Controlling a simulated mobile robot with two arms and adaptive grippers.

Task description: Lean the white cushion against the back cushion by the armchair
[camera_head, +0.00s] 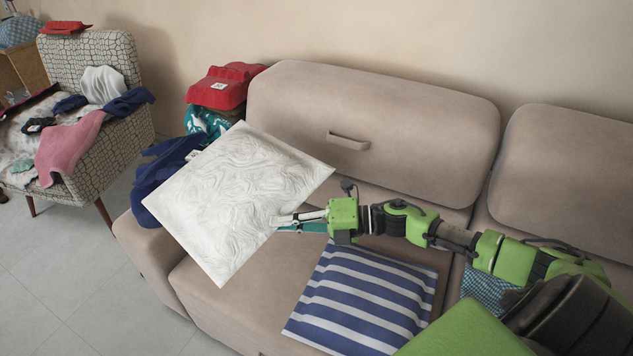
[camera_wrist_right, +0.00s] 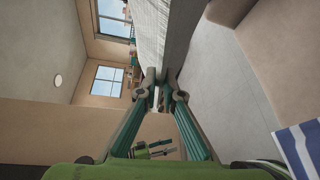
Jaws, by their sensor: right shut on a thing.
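The white cushion (camera_head: 235,195) with a swirled relief is held tilted above the left seat of the sofa, in front of the left back cushion (camera_head: 370,125). My right gripper (camera_head: 285,220) is shut on the cushion's right edge. In the right wrist view the fingers (camera_wrist_right: 160,88) close on the cushion's edge (camera_wrist_right: 152,35). The armchair (camera_head: 88,60) stands at the far left, beyond the sofa's left arm. The cushion hides part of the sofa's left arm and seat.
A blue-and-white striped cushion (camera_head: 365,300) lies on the seat below my right arm. Red (camera_head: 222,88), teal and navy clothes (camera_head: 165,170) are piled on the sofa's left arm. More clothes cover the armchair, including a pink one (camera_head: 68,148). Tiled floor (camera_head: 70,270) is clear at left.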

